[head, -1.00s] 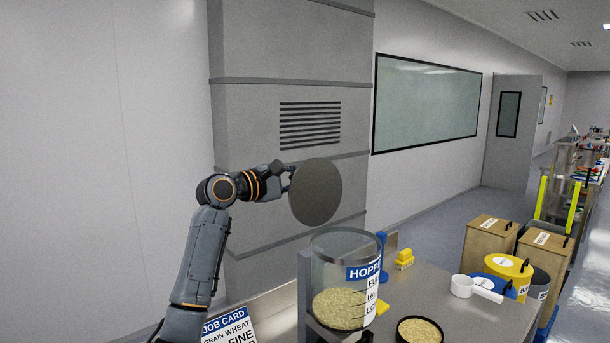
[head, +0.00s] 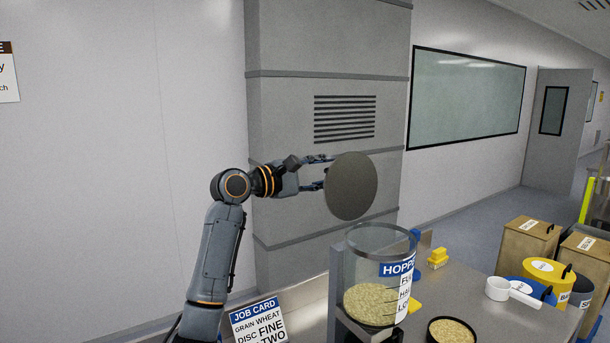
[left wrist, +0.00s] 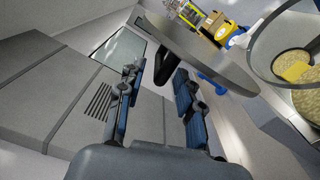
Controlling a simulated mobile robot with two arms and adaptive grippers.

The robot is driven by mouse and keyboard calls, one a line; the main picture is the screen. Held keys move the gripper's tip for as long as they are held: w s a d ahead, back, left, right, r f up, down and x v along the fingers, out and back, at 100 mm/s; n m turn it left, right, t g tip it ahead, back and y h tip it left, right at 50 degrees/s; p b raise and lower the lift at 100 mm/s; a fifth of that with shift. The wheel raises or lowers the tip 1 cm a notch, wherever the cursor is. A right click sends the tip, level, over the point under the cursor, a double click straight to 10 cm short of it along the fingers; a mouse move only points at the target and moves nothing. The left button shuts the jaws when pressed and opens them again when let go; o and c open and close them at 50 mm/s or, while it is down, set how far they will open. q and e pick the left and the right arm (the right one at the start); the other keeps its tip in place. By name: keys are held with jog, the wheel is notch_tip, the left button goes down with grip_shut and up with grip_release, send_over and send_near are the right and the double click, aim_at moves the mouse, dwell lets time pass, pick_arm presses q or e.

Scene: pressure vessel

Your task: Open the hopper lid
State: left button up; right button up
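The hopper (head: 372,270) is a clear cylinder with a blue-and-white label and pale grain inside. Its round grey lid (head: 351,186) stands up nearly vertical above the rim, leaving the top mouth uncovered. My left gripper (head: 326,172) is on the left of the lid, with its two fingers spread apart. In the left wrist view the lid (left wrist: 205,50) is just beyond the open fingers (left wrist: 157,70), and a small dark part, perhaps its handle, shows between them. Whether a finger touches it I cannot tell. My right gripper is out of view.
A job card (head: 258,322) stands at the left of the hopper. A bowl of grain (head: 451,331), a white scoop (head: 512,291) and a yellow block (head: 437,258) are on the steel table. A grey column (head: 325,60) rises behind the lid. Bins stand at the right.

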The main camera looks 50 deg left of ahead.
pick_arm(q)
jog(key=s, duration=0.7)
jog(key=shift+a, duration=0.45)
